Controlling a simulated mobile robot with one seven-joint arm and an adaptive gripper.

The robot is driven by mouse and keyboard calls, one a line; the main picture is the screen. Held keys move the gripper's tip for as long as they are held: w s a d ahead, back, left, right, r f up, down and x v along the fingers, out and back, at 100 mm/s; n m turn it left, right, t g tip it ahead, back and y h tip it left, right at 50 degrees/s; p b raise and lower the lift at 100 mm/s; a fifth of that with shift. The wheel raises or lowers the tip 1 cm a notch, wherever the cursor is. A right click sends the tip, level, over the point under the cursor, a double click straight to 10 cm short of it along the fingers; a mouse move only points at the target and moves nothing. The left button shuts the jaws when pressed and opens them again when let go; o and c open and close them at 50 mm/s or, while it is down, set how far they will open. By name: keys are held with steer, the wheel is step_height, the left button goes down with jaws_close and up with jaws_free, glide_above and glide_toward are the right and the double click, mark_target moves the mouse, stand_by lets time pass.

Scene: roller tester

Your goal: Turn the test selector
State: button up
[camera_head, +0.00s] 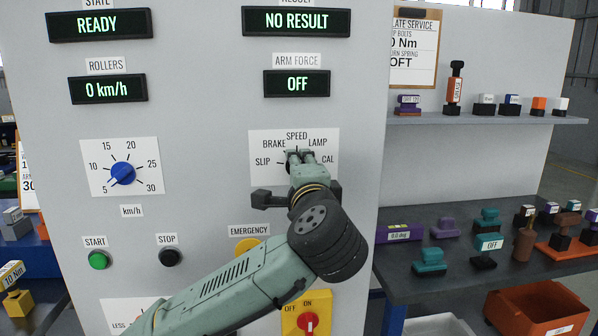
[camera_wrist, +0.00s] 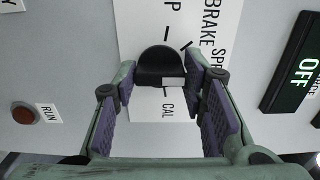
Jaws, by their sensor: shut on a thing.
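The test selector is a black knob on a white dial plate (camera_head: 260,140) marked SLIP, BRAKE, SPEED, LAMP and CAL. In the head view my gripper (camera_head: 300,156) is at the dial's middle and hides most of the knob. In the wrist view the black selector knob (camera_wrist: 160,62) sits between the purple pads of my gripper (camera_wrist: 160,80), which is shut on it. A light patch shows on the knob's edge near the CAL label. I cannot tell for certain which mark the knob points at.
A blue speed knob (camera_head: 122,174), green START button (camera_head: 98,260) and black STOP button (camera_head: 170,257) are on the panel's left. A partly hidden yellow EMERGENCY control (camera_head: 247,245) and a red switch (camera_head: 307,323) lie below. A shelf (camera_head: 470,119) stands at right.

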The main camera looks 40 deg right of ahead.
steer(key=o, duration=1.2)
steer(key=shift+c, duration=0.2)
steer(key=shift+s, duration=0.1)
steer(key=v, duration=1.2)
